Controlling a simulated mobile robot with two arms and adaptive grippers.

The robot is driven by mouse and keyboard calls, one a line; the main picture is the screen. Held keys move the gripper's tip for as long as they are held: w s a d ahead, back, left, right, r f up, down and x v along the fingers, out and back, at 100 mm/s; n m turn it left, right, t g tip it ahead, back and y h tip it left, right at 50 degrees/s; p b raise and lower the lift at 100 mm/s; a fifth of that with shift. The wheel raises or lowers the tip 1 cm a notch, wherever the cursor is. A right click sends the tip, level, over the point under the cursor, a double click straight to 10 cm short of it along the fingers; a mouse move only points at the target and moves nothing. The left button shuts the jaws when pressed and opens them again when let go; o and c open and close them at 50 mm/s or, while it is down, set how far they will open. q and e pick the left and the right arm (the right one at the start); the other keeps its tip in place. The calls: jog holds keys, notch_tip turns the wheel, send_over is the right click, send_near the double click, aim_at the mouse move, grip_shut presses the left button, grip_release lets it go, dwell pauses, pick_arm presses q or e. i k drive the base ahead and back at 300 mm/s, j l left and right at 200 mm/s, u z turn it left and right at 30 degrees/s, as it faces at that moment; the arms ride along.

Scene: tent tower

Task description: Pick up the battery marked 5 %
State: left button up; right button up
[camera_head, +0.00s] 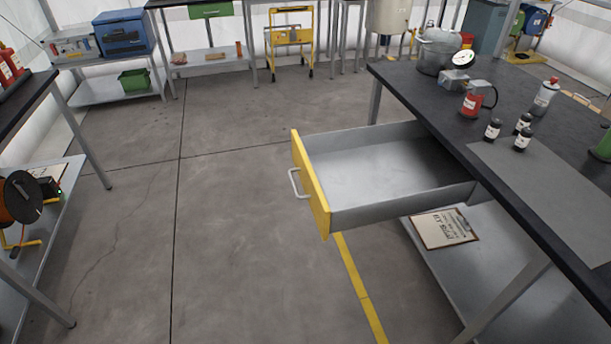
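Three small black cylinders with white labels stand upright, close together, on the dark workbench at the right. One cylinder (493,129) is on the left, one cylinder (524,122) is at the back, and one cylinder (522,141) is in front. They may be the batteries, but their labels are too small to read, so I cannot tell which is marked 5 %. Neither of my grippers is in view.
A yellow-fronted drawer (313,190) stands open from the workbench (415,88); its visible inside is empty. A red mug-like item (471,103), a spray can (545,97) and a pot (434,55) stand on the bench. A clipboard (443,229) lies below. The floor left of the drawer is clear.

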aim_at(526, 120)
jog(key=z, duration=1.25)
jog(key=j+u, duration=0.1)
jog(key=u, duration=0.15)
